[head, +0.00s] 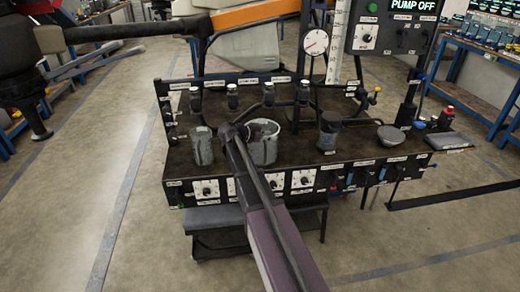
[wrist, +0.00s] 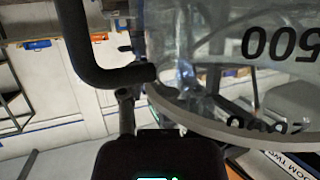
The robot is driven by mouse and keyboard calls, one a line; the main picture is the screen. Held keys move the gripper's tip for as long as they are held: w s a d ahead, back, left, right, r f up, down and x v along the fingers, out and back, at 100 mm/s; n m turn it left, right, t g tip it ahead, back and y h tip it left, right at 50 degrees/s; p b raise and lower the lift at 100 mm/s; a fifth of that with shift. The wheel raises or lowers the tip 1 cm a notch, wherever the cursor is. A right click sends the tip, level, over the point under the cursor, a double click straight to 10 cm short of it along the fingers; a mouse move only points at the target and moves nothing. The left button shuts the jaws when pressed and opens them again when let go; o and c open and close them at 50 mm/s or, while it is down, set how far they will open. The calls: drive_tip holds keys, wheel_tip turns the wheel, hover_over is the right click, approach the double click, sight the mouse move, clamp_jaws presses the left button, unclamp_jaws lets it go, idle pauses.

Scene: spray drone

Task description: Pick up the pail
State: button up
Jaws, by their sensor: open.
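A grey container with a pale rim (head: 264,148), which looks like the pail, stands upright on the black bench. A similar grey container (head: 203,150) stands to its left. My gripper (head: 233,131) is open, between the two and close to the pale-rimmed one's left side. My arm hides part of that container. In the wrist view a clear vessel (wrist: 225,75) with upside-down number marks fills the upper right, very near the gripper. A black bent bar (wrist: 85,55) reaches its side; I cannot tell whether it touches. No hold on the vessel is visible.
The bench (head: 300,163) also holds a dark cup (head: 328,135), a grey bowl (head: 390,136) and a row of small bottles (head: 232,97) behind. A gauge (head: 316,42) and a pump panel (head: 393,35) rise at the back. Open floor (head: 75,215) lies to the left.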

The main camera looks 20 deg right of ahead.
idle(0.3)
clamp_jaws()
drive_tip(key=shift+r, duration=0.2)
drive_tip(key=s+r+p, duration=0.2)
drive_tip(key=s, duration=0.6)
drive_tip(key=s+r+p, duration=0.2)
drive_tip(key=s+p, duration=0.1)
drive_tip(key=s, duration=0.5)
drive_tip(key=shift+a+r, duration=0.25)
drive_tip(key=shift+r, duration=0.05)
idle(0.5)
